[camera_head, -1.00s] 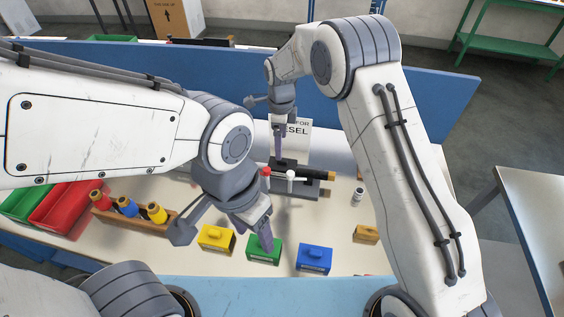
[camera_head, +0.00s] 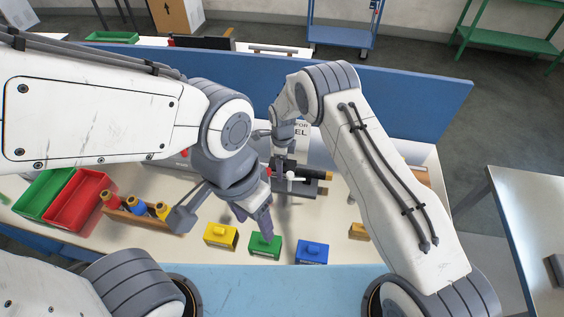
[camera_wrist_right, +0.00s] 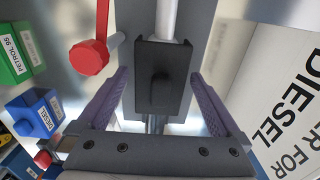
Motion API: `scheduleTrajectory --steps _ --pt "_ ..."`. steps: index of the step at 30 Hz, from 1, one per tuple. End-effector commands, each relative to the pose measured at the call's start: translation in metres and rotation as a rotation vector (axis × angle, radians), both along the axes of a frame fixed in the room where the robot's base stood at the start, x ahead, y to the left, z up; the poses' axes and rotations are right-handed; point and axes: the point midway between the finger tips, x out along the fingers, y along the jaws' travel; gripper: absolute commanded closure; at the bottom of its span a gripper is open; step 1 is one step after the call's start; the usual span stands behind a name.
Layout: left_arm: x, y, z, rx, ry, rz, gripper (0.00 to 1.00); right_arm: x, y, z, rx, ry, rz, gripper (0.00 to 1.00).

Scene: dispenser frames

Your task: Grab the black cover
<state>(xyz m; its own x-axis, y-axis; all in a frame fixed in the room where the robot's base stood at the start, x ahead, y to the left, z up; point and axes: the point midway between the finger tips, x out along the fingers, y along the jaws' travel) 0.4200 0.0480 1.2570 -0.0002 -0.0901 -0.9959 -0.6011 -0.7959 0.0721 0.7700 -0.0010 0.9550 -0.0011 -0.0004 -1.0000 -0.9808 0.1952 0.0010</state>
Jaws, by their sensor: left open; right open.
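The black cover (camera_wrist_right: 158,85) with a raised grip on top sits on the grey fixture in the right wrist view. My right gripper (camera_wrist_right: 159,75) is open, with one purple finger on each side of the cover and a gap to both. In the head view the right gripper is over the fixture (camera_head: 308,187) at the middle of the table, and the cover there is largely hidden by it. My left gripper (camera_head: 253,217) is open and empty, above the table near the green box (camera_head: 265,245).
A red valve handle (camera_wrist_right: 90,57) stands left of the cover. A DIESEL sign (camera_wrist_right: 285,110) stands to the right. Yellow (camera_head: 221,235) and blue (camera_head: 312,252) boxes flank the green one. Red (camera_head: 80,200) and green bins are at the left.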

Motion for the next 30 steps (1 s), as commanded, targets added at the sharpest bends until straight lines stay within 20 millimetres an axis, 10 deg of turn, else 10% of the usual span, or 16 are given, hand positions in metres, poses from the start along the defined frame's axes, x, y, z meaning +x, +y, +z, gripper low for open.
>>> scheduleTrajectory --steps 6,13,30 --pt "0.0 0.0 0.0 0.001 0.001 0.0 0.4 0.0 0.0 -0.001 0.0 -0.001 0.0 0.0" --pt "0.0 0.0 0.0 0.001 0.001 0.0 0.4 0.0 0.0 -0.001 0.001 -0.001 0.0 0.84" --pt "0.0 0.0 -0.026 0.0 0.0 0.003 0.4 0.002 0.001 0.044 0.003 -0.008 0.0 0.86"
